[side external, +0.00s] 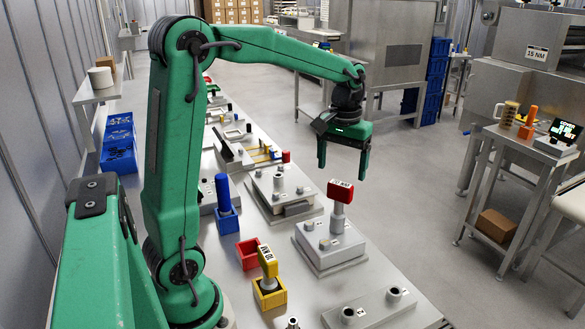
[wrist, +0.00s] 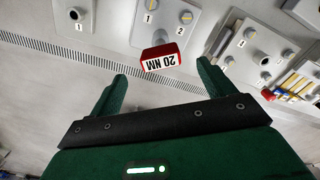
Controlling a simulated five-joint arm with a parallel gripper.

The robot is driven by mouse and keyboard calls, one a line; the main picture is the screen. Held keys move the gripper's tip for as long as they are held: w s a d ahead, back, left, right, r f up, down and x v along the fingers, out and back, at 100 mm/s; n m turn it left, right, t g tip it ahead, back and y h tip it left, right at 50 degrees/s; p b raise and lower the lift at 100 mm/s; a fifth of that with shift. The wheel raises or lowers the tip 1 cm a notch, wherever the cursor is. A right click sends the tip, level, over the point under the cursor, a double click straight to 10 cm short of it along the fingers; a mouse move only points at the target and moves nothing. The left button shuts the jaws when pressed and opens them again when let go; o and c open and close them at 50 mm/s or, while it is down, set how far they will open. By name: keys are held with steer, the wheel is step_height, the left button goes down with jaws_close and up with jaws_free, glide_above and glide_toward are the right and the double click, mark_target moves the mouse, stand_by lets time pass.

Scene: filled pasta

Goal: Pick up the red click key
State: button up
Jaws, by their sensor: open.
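The red click key (side external: 340,191) stands upright on a grey block (side external: 334,252), its labelled red head on top of a grey shaft. In the wrist view the red head (wrist: 161,57) reads 20 NM and appears just beyond the fingertips, roughly midway between them. My gripper (side external: 342,165) is open and empty, pointing down.
A yellow key (side external: 267,262) stands in a yellow box, beside a red box (side external: 247,254). A blue-handled tool (side external: 223,194) stands in a blue box. Another block (side external: 284,190) with fittings lies behind the key's block.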

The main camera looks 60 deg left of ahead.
mark_target(341, 184)
steer(key=shift+w+a+f, duration=0.1)
steer(key=shift+a+f, duration=0.05)
steer(key=shift+f, duration=1.3)
steer(key=shift+f, duration=2.6)
steer(key=c, duration=1.3)
